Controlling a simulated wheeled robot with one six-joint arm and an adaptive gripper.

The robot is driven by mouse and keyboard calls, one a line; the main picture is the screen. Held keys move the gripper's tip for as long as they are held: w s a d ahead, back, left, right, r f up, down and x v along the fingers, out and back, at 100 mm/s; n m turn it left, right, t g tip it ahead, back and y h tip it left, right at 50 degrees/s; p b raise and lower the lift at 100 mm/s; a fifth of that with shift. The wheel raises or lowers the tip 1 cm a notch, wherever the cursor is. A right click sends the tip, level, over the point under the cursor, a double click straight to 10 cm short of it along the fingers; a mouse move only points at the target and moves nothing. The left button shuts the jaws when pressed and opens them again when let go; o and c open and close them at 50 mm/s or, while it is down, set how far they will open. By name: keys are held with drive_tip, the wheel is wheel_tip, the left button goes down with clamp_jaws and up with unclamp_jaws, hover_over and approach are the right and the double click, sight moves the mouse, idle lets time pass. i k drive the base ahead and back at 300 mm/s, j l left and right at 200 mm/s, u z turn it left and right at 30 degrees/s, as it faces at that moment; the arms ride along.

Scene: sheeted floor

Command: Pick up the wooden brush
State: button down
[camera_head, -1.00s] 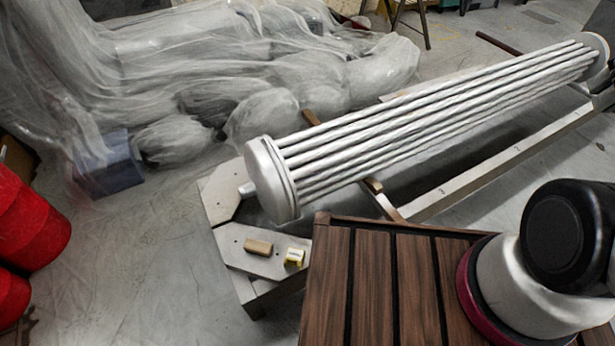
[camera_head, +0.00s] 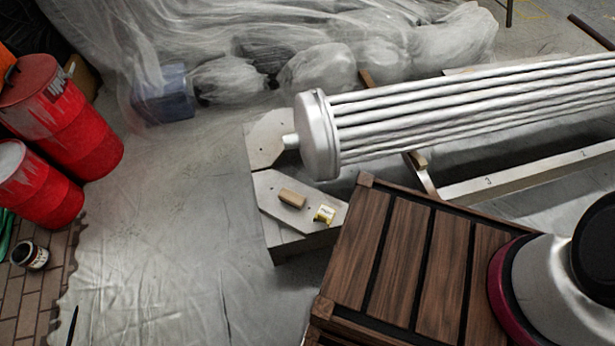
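A small tan wooden block (camera_head: 292,198) lies on a grey metal plate (camera_head: 270,188) at the left end of the ribbed metal cylinder. It may be the wooden brush, but it is too small to make out bristles. A small yellow and white item (camera_head: 324,214) sits just to its right, apart from it. My gripper is not in view; only part of my arm shows at the right edge.
The ribbed metal cylinder (camera_head: 460,112) rests on a frame at the right. Red drums (camera_head: 75,125) and a small jar (camera_head: 30,256) stand at left. Plastic-wrapped items (camera_head: 320,68) lie at the back. The sheeted floor (camera_head: 170,250) is clear at centre left.

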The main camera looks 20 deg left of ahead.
sight(292, 199)
drive_tip(key=k+u, duration=0.1)
drive_tip(key=u, duration=0.3)
drive_tip(key=j+u, duration=0.15)
drive_tip(key=u, duration=0.25)
drive_tip(key=k+j+u, duration=0.1)
drive_tip(key=u, duration=0.3)
